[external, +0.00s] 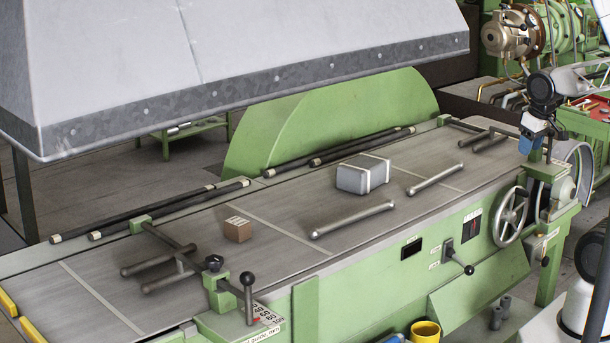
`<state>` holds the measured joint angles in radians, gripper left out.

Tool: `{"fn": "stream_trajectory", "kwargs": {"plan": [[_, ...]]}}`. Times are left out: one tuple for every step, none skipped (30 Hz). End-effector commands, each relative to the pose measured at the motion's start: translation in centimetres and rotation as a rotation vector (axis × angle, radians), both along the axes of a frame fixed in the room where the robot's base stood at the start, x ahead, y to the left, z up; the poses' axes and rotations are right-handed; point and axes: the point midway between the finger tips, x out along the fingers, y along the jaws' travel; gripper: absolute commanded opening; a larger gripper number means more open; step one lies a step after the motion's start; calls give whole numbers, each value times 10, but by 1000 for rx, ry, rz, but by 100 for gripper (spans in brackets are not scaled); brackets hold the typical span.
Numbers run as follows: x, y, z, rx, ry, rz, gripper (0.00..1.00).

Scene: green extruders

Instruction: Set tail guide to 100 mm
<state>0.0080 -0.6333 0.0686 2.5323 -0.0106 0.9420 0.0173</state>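The tail guide at the lower left has a green block (218,293) and two grey rollers (160,262) on a crossbar over the table. A black clamp knob (214,263) tops the block. A lever with a black ball (247,279) stands upright beside it. The guide scale (268,315) on the front edge reads 40, 60, 80 and 100. A short red mark shows at its left, seemingly near 60; the exact reading is too small to tell. My gripper (536,150) is at the far right, away from the guide; its fingers are too small and overlapped to read.
A small brown box (238,230) and a strapped grey block (363,174) sit on the table (310,265). A handwheel (510,217) and lever (458,257) project from the front. A large grey hood (230,60) overhangs the back left.

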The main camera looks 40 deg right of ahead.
Motion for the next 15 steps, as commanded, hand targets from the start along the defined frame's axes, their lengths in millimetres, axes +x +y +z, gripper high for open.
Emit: {"fn": "stream_trajectory", "kwargs": {"plan": [[1, 0, 0, 0, 0, 1, 53], [1, 1, 0, -1, 1, 3, 53], [2, 1, -1, -1, 1, 5, 53], [3, 2, -1, -1, 1, 8, 53], [5, 3, -1, -2, 2, 12, 53], [7, 5, -2, -3, 3, 19, 53], [10, 7, -2, -5, 3, 25, 53], [12, 8, -3, -5, 4, 32, 53], [16, 11, -4, -8, 6, 41, 53], [20, 14, -5, -10, 7, 50, 53], [24, 17, -7, -11, 9, 61, 53], [29, 21, -9, -14, 10, 75, 53], [33, 24, -10, -17, 12, 86, 53], [38, 28, -12, -19, 14, 99, 53], [44, 34, -14, -22, 15, 116, 53]]}}
